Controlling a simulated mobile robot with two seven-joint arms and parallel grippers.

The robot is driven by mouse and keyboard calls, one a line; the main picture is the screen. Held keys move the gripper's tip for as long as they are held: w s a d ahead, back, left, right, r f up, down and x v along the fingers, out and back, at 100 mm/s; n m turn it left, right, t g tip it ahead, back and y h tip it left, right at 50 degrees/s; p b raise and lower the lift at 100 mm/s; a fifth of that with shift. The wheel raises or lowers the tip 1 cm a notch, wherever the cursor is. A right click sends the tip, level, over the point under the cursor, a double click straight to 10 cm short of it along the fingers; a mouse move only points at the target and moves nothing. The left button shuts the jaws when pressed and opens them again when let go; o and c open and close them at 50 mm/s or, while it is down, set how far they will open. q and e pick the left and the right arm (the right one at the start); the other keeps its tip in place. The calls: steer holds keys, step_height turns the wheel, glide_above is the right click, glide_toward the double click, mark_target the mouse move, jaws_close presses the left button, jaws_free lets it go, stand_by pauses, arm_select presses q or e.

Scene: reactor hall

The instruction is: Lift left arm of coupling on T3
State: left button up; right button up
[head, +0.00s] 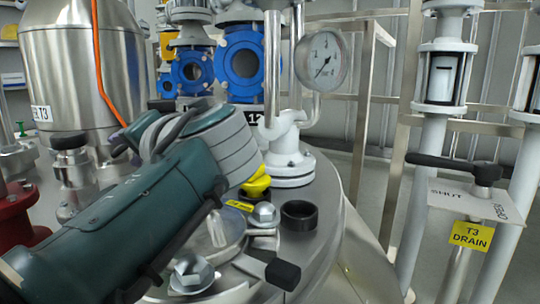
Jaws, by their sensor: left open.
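A coupling with flat metal arms sits on the round steel top of the vessel in the middle. One arm ends in a black grip (282,272) at the front. A yellow grip (257,182) and a small yellow tag (240,205), too small to read, show behind it. My teal left arm reaches in from the lower left and covers part of the coupling. My left gripper (130,143) is open, partly hidden behind the wrist, and appears apart from the coupling arms. Which arm is the left one is hard to tell. My right gripper is out of view.
A black ring (298,215) and a white pipe with a pressure gauge (323,62) stand close by. A steel tank labelled T3 (62,70) is back left, near blue valves (243,62). A T3 DRAIN tag (471,235) hangs at right below a black lever (452,165).

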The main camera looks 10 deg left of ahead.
mark_target(121, 152)
arm_select(q)
steer(key=b+x, duration=0.2)
steer(key=x, duration=0.2)
steer(key=shift+w+a+f, duration=0.1)
steer(key=shift+a+f, duration=0.15)
steer(key=shift+w+a+r, duration=0.1)
steer(key=shift+w+a, duration=0.15)
steer(key=shift+a, duration=0.1)
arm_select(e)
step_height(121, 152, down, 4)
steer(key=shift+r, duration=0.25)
arm_select(q)
jaws_close()
